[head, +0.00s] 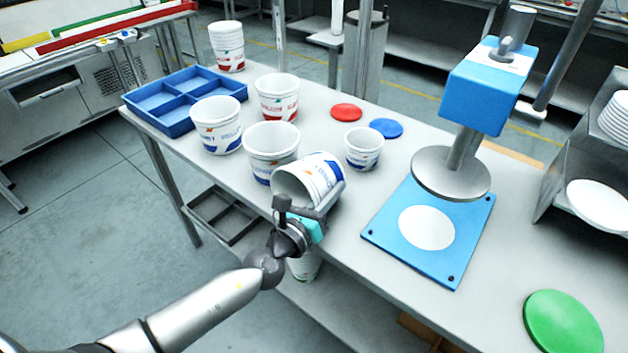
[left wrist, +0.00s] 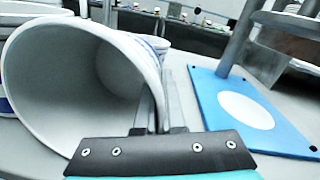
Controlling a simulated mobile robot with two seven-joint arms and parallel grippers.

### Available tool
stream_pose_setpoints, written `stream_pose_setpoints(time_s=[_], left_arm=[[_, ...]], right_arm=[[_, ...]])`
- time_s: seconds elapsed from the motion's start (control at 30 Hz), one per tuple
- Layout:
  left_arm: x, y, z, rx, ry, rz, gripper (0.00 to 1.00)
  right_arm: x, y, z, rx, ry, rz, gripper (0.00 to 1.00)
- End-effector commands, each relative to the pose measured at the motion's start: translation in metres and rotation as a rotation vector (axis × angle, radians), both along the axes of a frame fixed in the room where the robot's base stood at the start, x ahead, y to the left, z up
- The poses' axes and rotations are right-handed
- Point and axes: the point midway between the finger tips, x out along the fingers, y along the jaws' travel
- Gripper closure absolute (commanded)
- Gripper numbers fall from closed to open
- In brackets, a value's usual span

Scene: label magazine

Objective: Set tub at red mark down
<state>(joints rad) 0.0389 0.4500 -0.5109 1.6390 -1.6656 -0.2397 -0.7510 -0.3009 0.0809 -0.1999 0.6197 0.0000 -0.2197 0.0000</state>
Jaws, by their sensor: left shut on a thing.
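A white tub with a blue label (head: 318,178) is held tilted on its side, its open mouth toward the lower left. My left gripper (head: 318,205) is shut on it; in the left wrist view the tub's wide open mouth (left wrist: 75,85) fills the left, with the wall at the fingers. I cannot tell whether the tub touches the table. A flat round red mark (head: 346,112) lies farther back on the table (head: 330,245), bare. A flat blue disc (head: 386,128) lies to its right. My right gripper is not in view.
Upright tubs (head: 272,150) stand close behind and left of the held tub, a smaller one (head: 364,150) behind it. A blue divided tray (head: 172,125) is at the back left. A blue press (head: 487,90) on a blue plate (head: 382,232) is right. A green disc (head: 562,322) lies front right.

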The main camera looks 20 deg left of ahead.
Motion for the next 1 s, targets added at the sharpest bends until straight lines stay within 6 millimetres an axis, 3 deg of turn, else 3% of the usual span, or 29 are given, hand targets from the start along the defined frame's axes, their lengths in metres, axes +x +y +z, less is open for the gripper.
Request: stream_pose_setpoints(time_s=[0.47,1.0], left_arm=[[0.0,0.0,0.003,0.0,0.003,0.0,1.0],[0.0,0.0,0.053,-0.002,0.001,0.0,1.0]], right_arm=[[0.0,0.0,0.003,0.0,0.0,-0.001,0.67],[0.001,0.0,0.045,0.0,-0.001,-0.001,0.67]])
